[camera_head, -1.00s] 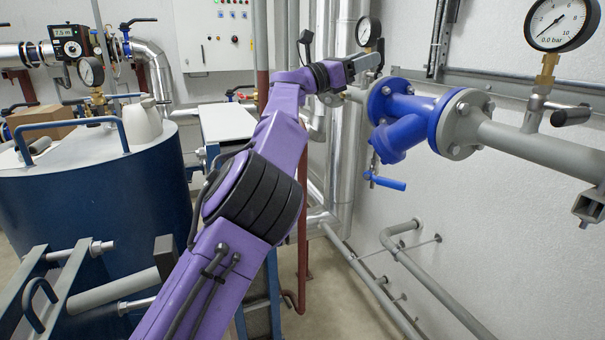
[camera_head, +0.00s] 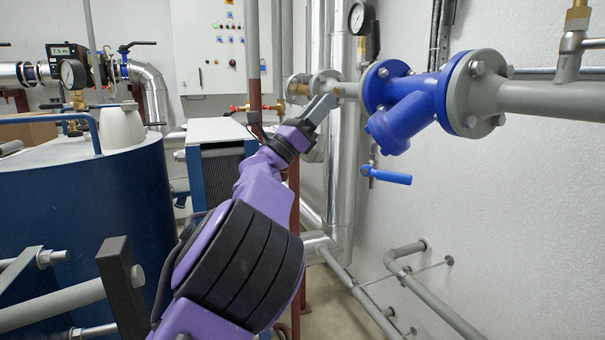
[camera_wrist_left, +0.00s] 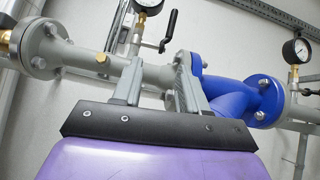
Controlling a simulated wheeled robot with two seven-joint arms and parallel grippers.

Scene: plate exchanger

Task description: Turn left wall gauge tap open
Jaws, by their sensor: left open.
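The left wall gauge (camera_head: 360,18) has a round white dial and sits on the pipe left of the blue valve. Its tap has a black lever (camera_head: 374,42) that stands roughly upright beside the gauge stem. In the left wrist view the gauge (camera_wrist_left: 149,4) is cut by the top edge, and the black lever (camera_wrist_left: 169,30) is just right of it. My left gripper (camera_head: 322,106) is below and left of the tap, apart from the lever. In the wrist view its two fingers (camera_wrist_left: 160,82) stand apart with nothing held, in front of the grey pipe. My right gripper is not seen.
A blue valve body (camera_head: 415,105) with grey flanges sits right of the tap. A blue-handled lever (camera_head: 388,176) hangs below the pipe. The right gauge (camera_wrist_left: 296,50) shows in the wrist view. A blue tank (camera_head: 85,220) stands left; the lower wall has low grey pipes (camera_head: 430,285).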

